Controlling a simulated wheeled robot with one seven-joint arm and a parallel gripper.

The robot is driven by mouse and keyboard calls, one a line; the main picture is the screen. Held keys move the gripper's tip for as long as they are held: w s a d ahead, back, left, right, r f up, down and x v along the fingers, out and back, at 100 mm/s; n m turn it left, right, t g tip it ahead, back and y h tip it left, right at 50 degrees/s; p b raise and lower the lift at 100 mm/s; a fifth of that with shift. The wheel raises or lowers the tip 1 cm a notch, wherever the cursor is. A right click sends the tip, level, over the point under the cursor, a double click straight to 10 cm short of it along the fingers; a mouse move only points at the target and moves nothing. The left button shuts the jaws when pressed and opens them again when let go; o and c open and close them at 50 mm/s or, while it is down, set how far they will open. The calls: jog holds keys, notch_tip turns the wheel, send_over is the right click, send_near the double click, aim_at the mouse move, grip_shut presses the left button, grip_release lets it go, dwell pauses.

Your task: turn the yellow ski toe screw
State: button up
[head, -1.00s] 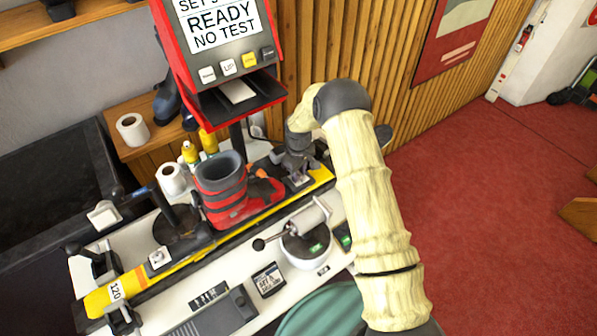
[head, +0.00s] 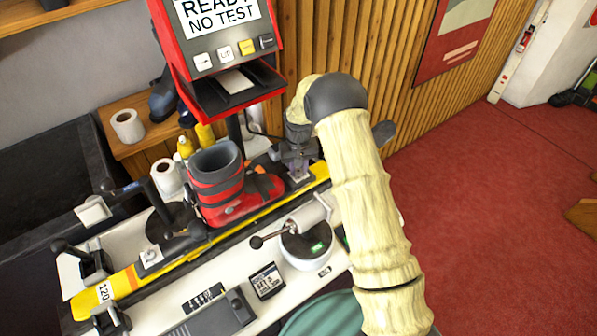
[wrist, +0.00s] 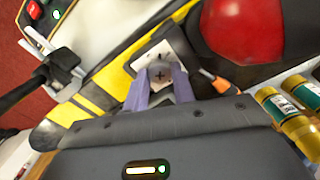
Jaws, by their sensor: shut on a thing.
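The yellow ski (head: 127,279) lies across the bench, with a red and grey ski boot (head: 218,182) standing on it. The toe screw (wrist: 160,75) shows in the wrist view as a round grey head with a cross slot, set in a pale toe piece (wrist: 148,58). My gripper (wrist: 161,73) is over the toe piece, its two purple fingers on either side of the screw head and shut on it. In the head view my gripper (head: 299,170) points down at the ski beyond the boot's toe. The boot's red toe (wrist: 243,28) is close beside the fingers in the wrist view.
A red test machine (head: 215,55) stands behind the boot. Yellow bottles (wrist: 292,118) stand close to my gripper. A white device with a crank handle (head: 305,240) sits in front of the ski. A paper roll (head: 167,177) stands behind the ski.

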aim_at(299, 171)
jog(key=m+b, duration=0.1)
jog(key=m, duration=0.3)
jog(key=shift+r+m+b, duration=0.1)
jog(key=shift+m+b, duration=0.2)
jog(key=shift+m, duration=0.1)
jog(key=shift+w, duration=0.1)
jog(key=o, duration=1)
notch_tip(299, 171, up, 17)
jog(key=b, duration=0.3)
jog(key=shift+r, duration=0.2)
jog(key=shift+d, duration=0.15)
